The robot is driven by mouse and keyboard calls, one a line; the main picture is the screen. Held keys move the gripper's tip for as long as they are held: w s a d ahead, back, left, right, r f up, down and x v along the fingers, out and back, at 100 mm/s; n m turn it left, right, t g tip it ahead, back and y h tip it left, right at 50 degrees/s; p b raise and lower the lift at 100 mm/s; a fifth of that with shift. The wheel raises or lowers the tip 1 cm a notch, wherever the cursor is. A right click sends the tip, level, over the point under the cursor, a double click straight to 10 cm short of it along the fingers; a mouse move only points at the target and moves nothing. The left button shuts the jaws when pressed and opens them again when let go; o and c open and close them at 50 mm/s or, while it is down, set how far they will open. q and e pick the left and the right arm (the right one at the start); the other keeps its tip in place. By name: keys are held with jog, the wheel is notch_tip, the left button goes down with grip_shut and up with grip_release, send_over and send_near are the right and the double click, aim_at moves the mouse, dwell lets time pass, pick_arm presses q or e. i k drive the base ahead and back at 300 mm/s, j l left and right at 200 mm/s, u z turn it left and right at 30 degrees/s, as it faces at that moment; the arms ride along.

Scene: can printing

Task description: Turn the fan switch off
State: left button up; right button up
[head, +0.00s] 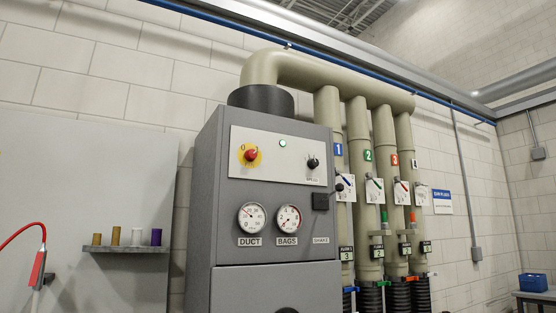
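A grey cabinet (220,220) stands in the middle of the head view. Its pale upper panel (290,172) carries a red rotary switch (251,155) on a yellow plate, with small marks above it that look like 0 and 1. I cannot tell for certain which mark the switch points to. A small round lamp (282,143) to its right looks lit green. A black knob (313,163) sits further right on the same panel, its label too small to read. Neither of my grippers is in view, and nothing covers the red switch.
Two round gauges (252,218) labelled DUCT and BAGS sit below the panel. A black lever box (321,201) is at the cabinet's right edge. Several numbered beige pipes (330,130) stand to the right. On the left are a small shelf (128,249) with cylinders and a red hose (38,268).

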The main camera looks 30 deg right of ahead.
aim_at(251, 155)
jog(key=i+z, duration=0.1)
jog(key=z, duration=0.7)
